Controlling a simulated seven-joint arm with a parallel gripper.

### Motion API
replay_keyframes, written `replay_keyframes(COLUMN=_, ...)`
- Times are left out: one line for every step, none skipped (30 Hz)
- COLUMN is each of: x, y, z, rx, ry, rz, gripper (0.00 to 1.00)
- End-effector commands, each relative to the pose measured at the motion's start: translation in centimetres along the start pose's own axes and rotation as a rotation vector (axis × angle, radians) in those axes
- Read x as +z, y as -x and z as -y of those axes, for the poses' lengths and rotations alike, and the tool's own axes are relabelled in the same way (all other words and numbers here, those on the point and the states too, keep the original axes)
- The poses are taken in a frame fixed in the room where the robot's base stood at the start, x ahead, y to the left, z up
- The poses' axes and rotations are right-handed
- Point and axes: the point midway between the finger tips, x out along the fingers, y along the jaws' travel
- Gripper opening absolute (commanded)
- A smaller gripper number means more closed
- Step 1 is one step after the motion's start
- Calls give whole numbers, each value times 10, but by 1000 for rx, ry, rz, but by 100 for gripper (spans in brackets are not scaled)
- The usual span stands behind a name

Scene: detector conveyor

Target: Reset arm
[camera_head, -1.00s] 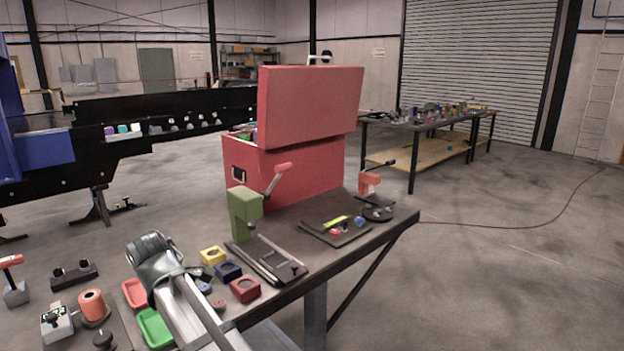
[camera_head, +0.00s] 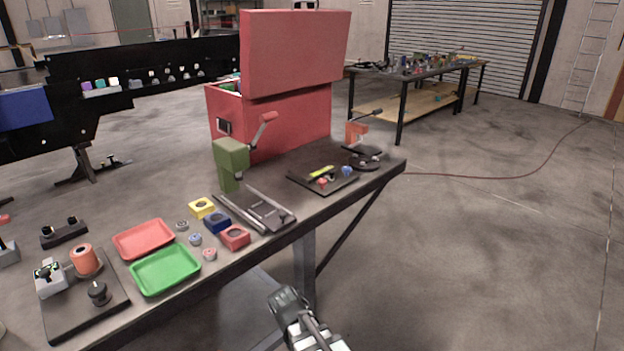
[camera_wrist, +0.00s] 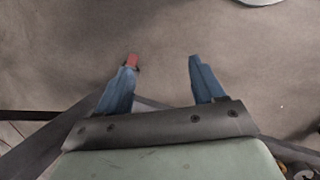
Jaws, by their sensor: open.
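My gripper (camera_head: 285,298) is off the right front edge of the workbench (camera_head: 180,310), over the open floor. In the wrist view my gripper (camera_wrist: 163,64) shows two blue fingers spread apart, with bare floor between them and nothing held. A small reddish patch shows at the left fingertip; I cannot tell what it is. In the head view the fingertips are too small to make out.
Open floor (camera_head: 480,260) lies to the right. A conveyor (camera_head: 150,70) stands at the back left.

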Motion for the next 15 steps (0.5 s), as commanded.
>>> replay_keyframes(x=8, y=-17, z=4, rx=-24, ry=-31, rz=11, gripper=68)
replay_keyframes(x=11, y=-26, z=5, rx=-37, ry=-52, rz=14, gripper=68)
replay_keyframes(x=16, y=-38, z=8, rx=-55, ry=-79, rz=19, gripper=68)
replay_keyframes(x=19, y=-47, z=10, rx=-68, ry=-99, rz=23, gripper=68)
replay_keyframes(x=24, y=-56, z=13, rx=-82, ry=-120, rz=29, gripper=68)
replay_keyframes(x=28, y=-67, z=16, rx=-99, ry=-147, rz=35, gripper=68)
replay_keyframes(x=32, y=-76, z=19, rx=-113, ry=-168, rz=39, gripper=68)
replay_keyframes(x=36, y=-84, z=21, rx=-126, ry=-189, rz=43, gripper=68)
replay_keyframes(x=41, y=-95, z=26, rx=-143, ry=-217, rz=50, gripper=68)
replay_keyframes(x=45, y=-103, z=29, rx=-156, ry=-238, rz=55, gripper=68)
replay_keyframes(x=50, y=-111, z=32, rx=-169, ry=-260, rz=61, gripper=68)
replay_keyframes(x=55, y=-122, z=37, rx=-187, ry=-287, rz=67, gripper=68)
replay_keyframes(x=58, y=-130, z=41, rx=-200, ry=-310, rz=72, gripper=68)
replay_keyframes(x=63, y=-137, z=44, rx=-213, ry=-331, rz=78, gripper=68)
replay_keyframes(x=68, y=-147, z=50, rx=-230, ry=-360, rz=86, gripper=68)
